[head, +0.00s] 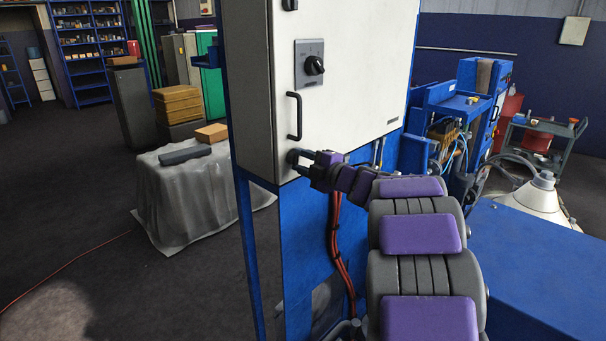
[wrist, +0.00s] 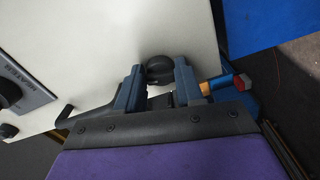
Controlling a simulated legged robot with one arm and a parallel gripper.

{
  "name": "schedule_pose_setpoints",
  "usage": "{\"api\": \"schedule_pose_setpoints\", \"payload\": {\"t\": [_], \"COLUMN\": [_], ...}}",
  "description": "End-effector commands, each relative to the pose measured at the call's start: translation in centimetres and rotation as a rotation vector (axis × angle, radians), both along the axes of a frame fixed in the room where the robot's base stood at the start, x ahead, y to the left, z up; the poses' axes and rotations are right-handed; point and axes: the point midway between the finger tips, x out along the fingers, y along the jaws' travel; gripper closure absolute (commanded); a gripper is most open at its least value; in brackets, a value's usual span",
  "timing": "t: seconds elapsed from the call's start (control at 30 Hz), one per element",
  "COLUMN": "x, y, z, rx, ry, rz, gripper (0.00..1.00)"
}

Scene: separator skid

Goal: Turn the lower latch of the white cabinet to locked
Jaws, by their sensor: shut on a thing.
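The white cabinet (head: 355,100) stands upright in the middle of the head view, its door facing me. The lower latch (wrist: 159,68) is a small dark round knob near the door's bottom corner, seen in the wrist view. My gripper (wrist: 160,74) has one finger on each side of the latch and is shut on it. In the head view my gripper (head: 303,159) reaches the cabinet's lower left corner and mostly hides the latch. The latch's exact angle is hard to tell.
A black door handle (head: 294,116) is just above the latch, and a rotary switch (head: 313,66) on a grey plate is higher up. Red cables (head: 337,240) hang below the cabinet.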

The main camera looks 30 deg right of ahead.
Motion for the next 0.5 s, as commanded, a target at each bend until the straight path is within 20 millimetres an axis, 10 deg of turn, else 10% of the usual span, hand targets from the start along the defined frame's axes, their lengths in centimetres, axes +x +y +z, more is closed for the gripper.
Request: {"api": "schedule_pose_setpoints", "payload": {"t": [0.5], "x": [0.11], "y": [-0.04], "z": [-0.48], "rx": [-0.215], "ry": [-0.07], "rz": [0.001], "gripper": [0.94]}}
